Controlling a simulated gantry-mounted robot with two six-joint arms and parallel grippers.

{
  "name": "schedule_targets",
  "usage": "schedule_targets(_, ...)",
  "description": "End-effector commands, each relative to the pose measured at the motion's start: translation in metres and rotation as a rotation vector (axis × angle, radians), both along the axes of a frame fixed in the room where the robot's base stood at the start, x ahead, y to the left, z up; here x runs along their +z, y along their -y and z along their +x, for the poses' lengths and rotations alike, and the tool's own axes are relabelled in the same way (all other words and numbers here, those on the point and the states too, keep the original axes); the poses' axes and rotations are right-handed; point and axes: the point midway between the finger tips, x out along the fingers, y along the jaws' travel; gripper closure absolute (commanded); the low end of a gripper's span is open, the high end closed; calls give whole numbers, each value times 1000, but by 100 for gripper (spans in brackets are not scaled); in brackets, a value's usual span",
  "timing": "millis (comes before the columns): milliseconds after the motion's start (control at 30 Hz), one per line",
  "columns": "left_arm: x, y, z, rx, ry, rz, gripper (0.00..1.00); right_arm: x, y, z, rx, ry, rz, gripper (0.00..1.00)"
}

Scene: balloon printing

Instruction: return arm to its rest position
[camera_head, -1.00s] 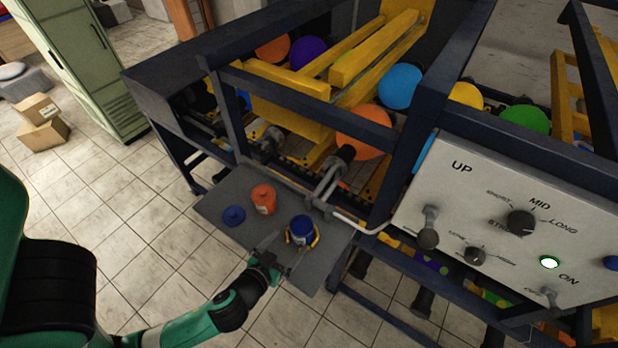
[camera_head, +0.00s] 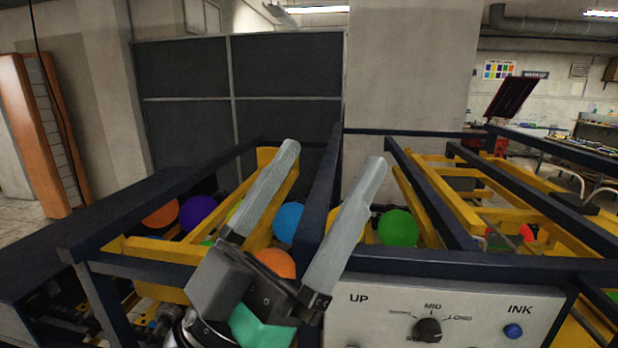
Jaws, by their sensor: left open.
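My left gripper (camera_head: 312,185) is raised close in front of the head camera, in the lower middle of the view. Its two long grey fingers point up and are spread apart, with nothing between them. Part of the printing machine shows behind the fingers. My right gripper is not in view. The small tray with the bottles is out of view.
The balloon printing machine has dark blue rails and yellow frames (camera_head: 155,250). Orange, purple, blue and green balloons (camera_head: 397,228) sit in it. Its control panel (camera_head: 380,325) is at the bottom right. A dark partition (camera_head: 290,85) stands behind.

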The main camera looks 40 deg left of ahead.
Motion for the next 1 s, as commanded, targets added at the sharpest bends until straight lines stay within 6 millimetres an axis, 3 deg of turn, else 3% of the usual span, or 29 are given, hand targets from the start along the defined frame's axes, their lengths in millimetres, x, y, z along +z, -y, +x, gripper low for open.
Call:
schedule_targets(100, 18, 5, -12, -8, 48, 21, 0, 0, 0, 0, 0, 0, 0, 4)
schedule_targets(367, 20, 5, -12, -6, 47, 21, 0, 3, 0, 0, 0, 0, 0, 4)
schedule_targets(467, 38, 5, -12, -6, 46, 21, 0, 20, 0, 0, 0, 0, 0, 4)
schedule_targets(700, 127, 5, -11, -6, 46, 20, 0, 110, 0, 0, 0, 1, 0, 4)
schedule_targets(800, 151, 5, -12, -6, 46, 20, 0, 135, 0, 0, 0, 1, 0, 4)
schedule_targets(1000, 148, 5, -11, -6, 45, 19, 0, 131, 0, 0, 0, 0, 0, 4)
